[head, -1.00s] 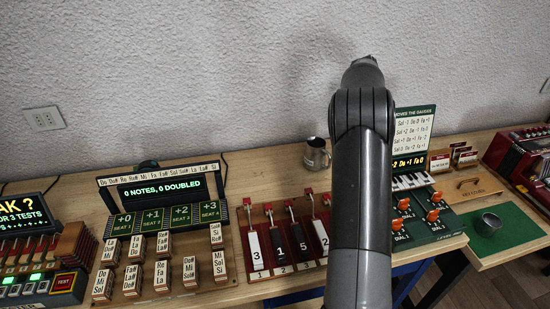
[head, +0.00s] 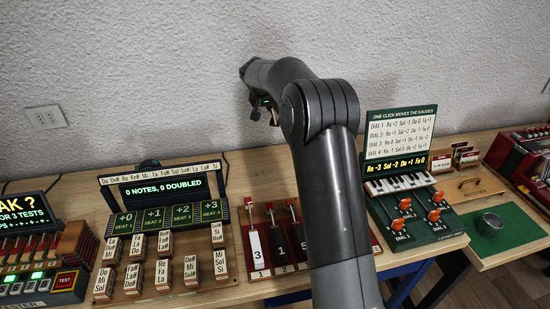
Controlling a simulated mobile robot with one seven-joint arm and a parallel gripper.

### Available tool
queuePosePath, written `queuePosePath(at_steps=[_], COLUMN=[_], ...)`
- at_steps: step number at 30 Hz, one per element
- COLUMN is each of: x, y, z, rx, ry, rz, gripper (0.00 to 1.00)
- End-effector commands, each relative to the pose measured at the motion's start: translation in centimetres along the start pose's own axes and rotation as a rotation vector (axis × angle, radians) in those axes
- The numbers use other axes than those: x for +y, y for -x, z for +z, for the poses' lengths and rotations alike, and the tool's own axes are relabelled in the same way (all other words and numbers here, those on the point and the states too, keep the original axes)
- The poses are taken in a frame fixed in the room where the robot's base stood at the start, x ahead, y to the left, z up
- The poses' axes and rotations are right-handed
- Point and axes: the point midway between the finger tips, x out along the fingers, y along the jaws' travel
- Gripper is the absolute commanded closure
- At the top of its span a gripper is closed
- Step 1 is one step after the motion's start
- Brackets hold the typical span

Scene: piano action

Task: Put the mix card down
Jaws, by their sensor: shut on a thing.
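My gripper (head: 263,106) is high in front of the wall, above the gap between the note display and the row of key levers. It is small and dark, mostly hidden by my arm. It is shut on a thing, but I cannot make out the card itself. Several cream cards with note names, such as the "Re Fa La" card (head: 163,274), stand in two rows on a wooden rack (head: 205,286). The back row has a gap between its third card and the right-hand card (head: 217,235). The seat panel (head: 168,215) stands behind the rack.
The key levers (head: 278,240) stand right of the rack, partly behind my arm. The dial board (head: 415,215) is farther right, with a green mat and grey cup (head: 489,224). A tester box (head: 40,287) stands at the left. Bare bench shows behind the levers.

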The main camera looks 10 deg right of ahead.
Motion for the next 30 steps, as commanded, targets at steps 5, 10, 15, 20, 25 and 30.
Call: queuePosePath(at_steps=[5,10,15,20,25,30], x=[-0.9,-1.4,-1.9,-2.4,-2.8,-3.1], y=[-1.9,-4.1,-6.1,-8.6,-9.9,-11.4], z=[1.5,2.8,4.2,5.8,6.6,7.6], rx=[0.001,0.001,0.000,0.000,0.002,0.000], ry=[0.012,0.010,0.011,0.011,0.010,0.011], rz=[-0.004,-0.004,-0.004,-0.003,-0.003,-0.003], gripper=[1.00,1.00,1.00,1.00,1.00,1.00])
